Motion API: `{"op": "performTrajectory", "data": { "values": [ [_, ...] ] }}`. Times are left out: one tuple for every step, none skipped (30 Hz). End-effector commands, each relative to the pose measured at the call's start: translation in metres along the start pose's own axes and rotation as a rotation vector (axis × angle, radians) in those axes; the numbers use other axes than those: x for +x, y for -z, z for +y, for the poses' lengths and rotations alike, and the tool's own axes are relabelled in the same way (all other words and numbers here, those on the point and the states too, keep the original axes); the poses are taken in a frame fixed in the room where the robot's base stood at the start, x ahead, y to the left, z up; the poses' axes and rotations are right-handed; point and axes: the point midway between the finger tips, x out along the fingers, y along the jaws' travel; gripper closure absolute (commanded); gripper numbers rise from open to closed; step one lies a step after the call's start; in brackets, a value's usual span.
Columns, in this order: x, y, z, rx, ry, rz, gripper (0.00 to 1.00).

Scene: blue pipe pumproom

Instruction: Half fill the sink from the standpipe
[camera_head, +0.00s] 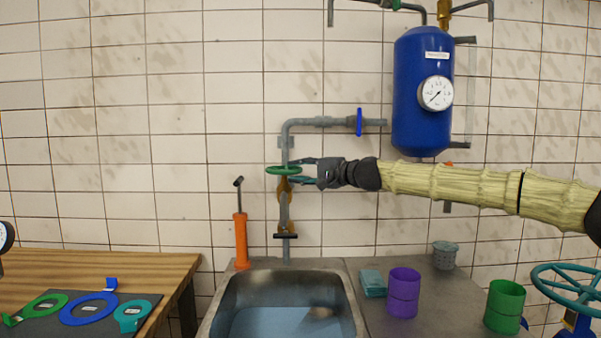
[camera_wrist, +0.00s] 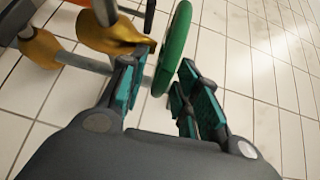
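The grey standpipe (camera_head: 285,215) rises behind the sink, with a brass valve body (camera_head: 284,188) and a green handwheel (camera_head: 284,170) on it. The steel sink (camera_head: 345,292) stands below and holds bluish water (camera_head: 270,323); its front is cut off by the picture edge, and I see no falling stream. My gripper (camera_head: 300,171) reaches in from the right at the handwheel. In the wrist view the wheel's green rim (camera_wrist: 177,40) lies between the teal-padded fingers (camera_wrist: 162,88). A gap shows on the right finger's side, so the fingers are apart; contact on the left is unclear.
An orange hand pump (camera_head: 241,240) stands left of the pipe. A blue-handled valve (camera_head: 359,122) sits on the upper pipe, near a blue tank with gauge (camera_head: 415,120). Purple (camera_head: 403,292) and green (camera_head: 504,305) cups, a teal sponge (camera_head: 372,283) and a grey basket (camera_head: 445,254) stand right.

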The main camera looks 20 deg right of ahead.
Motion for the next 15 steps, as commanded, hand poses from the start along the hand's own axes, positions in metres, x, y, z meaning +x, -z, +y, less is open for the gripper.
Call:
{"op": "performTrajectory", "data": {
  "values": [
    [0.000,0.000,0.000,0.000,0.000,0.000,0.66],
    [0.000,0.000,0.000,-0.001,0.000,0.000,0.66],
    [0.000,0.000,0.000,-0.001,0.001,0.001,0.66],
    [0.000,0.000,-0.001,-0.001,0.001,0.001,0.66],
    [0.000,0.000,-0.001,-0.001,0.001,0.001,0.66],
    [0.000,0.000,-0.001,-0.001,0.001,0.001,0.66],
    [0.000,0.000,-0.001,-0.001,0.001,0.001,0.66],
    [-0.001,0.000,-0.001,-0.001,0.001,0.001,0.66],
    [-0.002,0.001,-0.001,-0.001,0.001,0.001,0.66],
    [-0.003,0.001,-0.001,-0.001,0.001,0.001,0.66],
    [-0.004,0.001,-0.001,-0.002,0.002,0.001,0.66],
    [-0.007,0.001,-0.002,-0.001,0.002,0.002,0.66],
    [-0.010,0.001,-0.001,-0.001,0.002,0.002,0.66],
    [-0.013,0.001,-0.001,-0.001,0.002,0.002,0.66],
    [-0.018,0.001,-0.001,-0.001,0.002,0.002,0.66]
  ]
}}
